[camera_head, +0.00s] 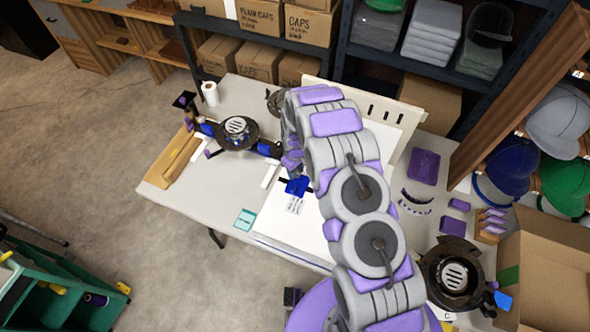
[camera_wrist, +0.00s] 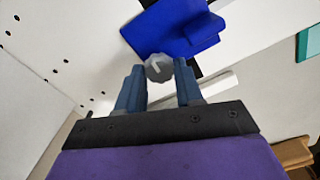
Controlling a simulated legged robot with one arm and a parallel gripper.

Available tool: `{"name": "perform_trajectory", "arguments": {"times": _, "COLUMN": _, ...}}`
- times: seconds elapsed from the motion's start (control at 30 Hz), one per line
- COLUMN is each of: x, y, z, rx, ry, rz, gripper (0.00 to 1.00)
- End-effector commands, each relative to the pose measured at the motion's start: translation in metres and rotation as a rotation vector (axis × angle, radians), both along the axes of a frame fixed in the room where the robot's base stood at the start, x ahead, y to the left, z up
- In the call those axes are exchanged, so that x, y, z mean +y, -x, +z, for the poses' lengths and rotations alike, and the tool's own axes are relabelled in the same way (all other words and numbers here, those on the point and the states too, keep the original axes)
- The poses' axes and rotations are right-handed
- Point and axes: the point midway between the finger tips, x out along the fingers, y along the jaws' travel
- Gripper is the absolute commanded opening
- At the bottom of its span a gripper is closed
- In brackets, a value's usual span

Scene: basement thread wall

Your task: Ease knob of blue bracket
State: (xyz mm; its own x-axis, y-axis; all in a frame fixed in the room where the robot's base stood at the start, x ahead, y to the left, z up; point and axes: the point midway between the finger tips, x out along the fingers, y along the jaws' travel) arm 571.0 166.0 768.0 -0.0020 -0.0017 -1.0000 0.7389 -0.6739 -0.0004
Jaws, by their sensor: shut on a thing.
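The blue bracket (camera_wrist: 178,28) fills the top middle of the wrist view. A grey knob (camera_wrist: 158,68) with a light mark on its face sits at the bracket's near edge. My gripper (camera_wrist: 158,75) has its two blue-grey fingers on either side of the knob and is shut on it. In the head view the blue bracket (camera_head: 298,186) lies on the white board in the middle of the table. My purple and grey arm reaches over the table there and hides the gripper and knob in that view.
The table (camera_head: 240,190) also holds a dark round device (camera_head: 238,130) at left and another (camera_head: 455,275) at right. A teal card (camera_head: 245,220) lies near the front edge. An upright slotted panel (camera_head: 375,105) stands behind. An open cardboard box (camera_head: 550,270) is at right.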

Motion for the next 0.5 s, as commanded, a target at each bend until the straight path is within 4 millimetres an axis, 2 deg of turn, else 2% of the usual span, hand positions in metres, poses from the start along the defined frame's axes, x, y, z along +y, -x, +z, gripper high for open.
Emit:
{"name": "perform_trajectory", "arguments": {"times": 0.03, "x": 0.0001, "y": -0.0056, "z": 0.0036, "rx": -0.014, "ry": -0.003, "rz": 0.003, "gripper": 0.05}}
{"name": "perform_trajectory", "arguments": {"times": 0.43, "x": 0.0, "y": -0.0057, "z": 0.0037, "rx": -0.014, "ry": -0.003, "rz": 0.007, "gripper": 0.05}}
{"name": "perform_trajectory", "arguments": {"times": 0.47, "x": 0.0001, "y": -0.0056, "z": 0.0037, "rx": -0.014, "ry": -0.003, "rz": 0.007, "gripper": 0.39}}
{"name": "perform_trajectory", "arguments": {"times": 0.5, "x": -0.0001, "y": -0.0053, "z": 0.0035, "rx": -0.014, "ry": -0.003, "rz": 0.006, "gripper": 0.43}}
